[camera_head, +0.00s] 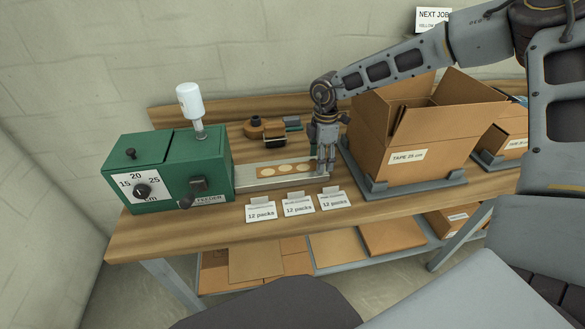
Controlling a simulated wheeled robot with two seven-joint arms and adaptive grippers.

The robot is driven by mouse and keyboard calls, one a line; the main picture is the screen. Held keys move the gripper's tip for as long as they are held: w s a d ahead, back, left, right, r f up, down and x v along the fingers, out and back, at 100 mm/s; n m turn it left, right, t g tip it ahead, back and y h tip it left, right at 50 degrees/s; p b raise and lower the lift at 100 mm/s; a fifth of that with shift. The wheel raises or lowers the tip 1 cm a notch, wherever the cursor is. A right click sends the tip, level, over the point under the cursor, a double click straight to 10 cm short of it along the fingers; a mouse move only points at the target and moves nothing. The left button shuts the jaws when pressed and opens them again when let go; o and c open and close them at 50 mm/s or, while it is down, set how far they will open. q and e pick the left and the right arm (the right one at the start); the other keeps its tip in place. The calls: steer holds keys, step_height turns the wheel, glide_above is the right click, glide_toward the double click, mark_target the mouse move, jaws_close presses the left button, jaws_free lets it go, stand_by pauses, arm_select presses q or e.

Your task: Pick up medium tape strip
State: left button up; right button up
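A brown tape strip (270,171) with pale round patches lies flat on the metal outfeed tray (244,183) of the green feeder (170,165). The feeder has a dial marked 15, 20 and 25 cm. My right gripper (325,168) points down over the right end of the tray, at the strip's right end. Its fingers look close together. Whether they touch or grip the strip cannot be told, and they hide that end. My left gripper is not in view.
A large open box (408,157) labelled "TAPE 25 cm" stands in a grey holder just right of the gripper, with another box (508,142) beyond. A tape dispenser (268,130) sits behind the tray. Several "12 packs" cards (297,203) stand in front. A white bottle (190,101) tops the feeder.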

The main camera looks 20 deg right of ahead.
steer(key=c, duration=0.5)
steer(key=shift+r, duration=0.1)
steer(key=shift+r, duration=0.45)
step_height(320, 180, up, 11)
steer(key=p, duration=0.1)
steer(key=shift+f, duration=0.15)
step_height(320, 180, up, 5)
steer(key=shift+f+p, duration=0.1)
steer(key=shift+p, duration=0.2)
jaws_close()
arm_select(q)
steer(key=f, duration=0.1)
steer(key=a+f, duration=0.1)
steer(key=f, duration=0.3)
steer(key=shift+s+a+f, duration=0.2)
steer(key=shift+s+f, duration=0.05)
arm_select(e)
steer(key=shift+r, duration=0.75)
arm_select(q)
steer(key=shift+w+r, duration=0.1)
arm_select(e)
steer(key=c, duration=0.6)
jaws_free()
